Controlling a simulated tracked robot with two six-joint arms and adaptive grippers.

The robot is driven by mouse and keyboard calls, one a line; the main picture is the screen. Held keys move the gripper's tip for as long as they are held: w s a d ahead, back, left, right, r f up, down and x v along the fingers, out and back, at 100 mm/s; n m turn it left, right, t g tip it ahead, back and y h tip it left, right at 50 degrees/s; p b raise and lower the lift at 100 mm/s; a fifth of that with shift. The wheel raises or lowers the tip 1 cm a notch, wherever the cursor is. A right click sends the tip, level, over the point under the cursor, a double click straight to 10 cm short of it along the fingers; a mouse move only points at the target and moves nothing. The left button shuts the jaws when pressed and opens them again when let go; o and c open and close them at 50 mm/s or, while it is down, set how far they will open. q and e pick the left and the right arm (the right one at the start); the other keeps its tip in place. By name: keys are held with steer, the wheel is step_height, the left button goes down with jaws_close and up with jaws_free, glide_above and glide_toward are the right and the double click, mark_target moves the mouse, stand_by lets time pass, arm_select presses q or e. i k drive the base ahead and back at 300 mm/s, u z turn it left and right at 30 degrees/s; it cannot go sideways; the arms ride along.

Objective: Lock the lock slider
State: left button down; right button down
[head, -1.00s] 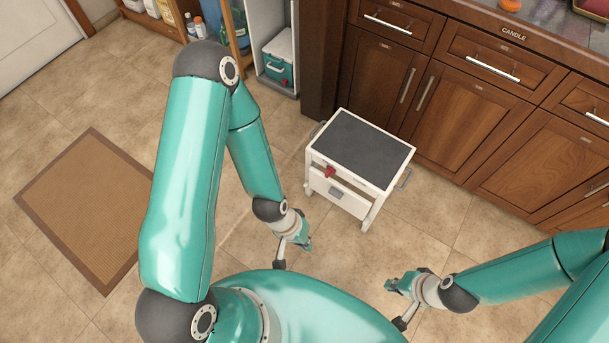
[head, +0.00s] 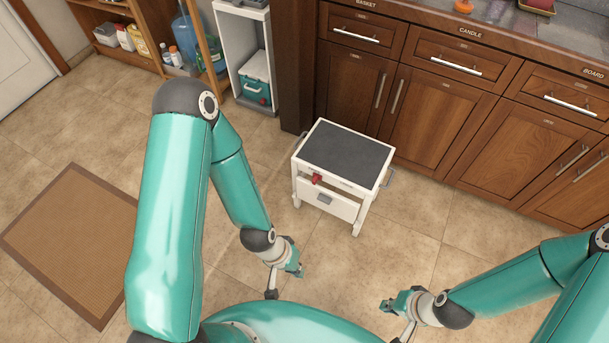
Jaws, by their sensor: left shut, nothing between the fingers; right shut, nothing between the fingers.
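A small red part (head: 317,179), which looks like the lock slider, sits on the front upper edge of the white cart (head: 326,199), above its drawer. Its exact position, locked or unlocked, is too small to tell. My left gripper (head: 297,271) is shut and empty, in front of the cart and lower left of the red part, apart from it. My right gripper (head: 386,306) is shut and empty, farther right and nearer to me, also apart from the cart.
A teal box (head: 256,87) with a small red part stands in a white cabinet at the back. Brown wooden cabinets (head: 440,110) line the back right. A brown mat (head: 75,240) lies at left. Tiled floor is clear around the cart.

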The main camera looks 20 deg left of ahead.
mark_target(316, 176)
steer(key=z, duration=0.1)
steer(key=i, duration=0.95)
steer(key=u, duration=0.1)
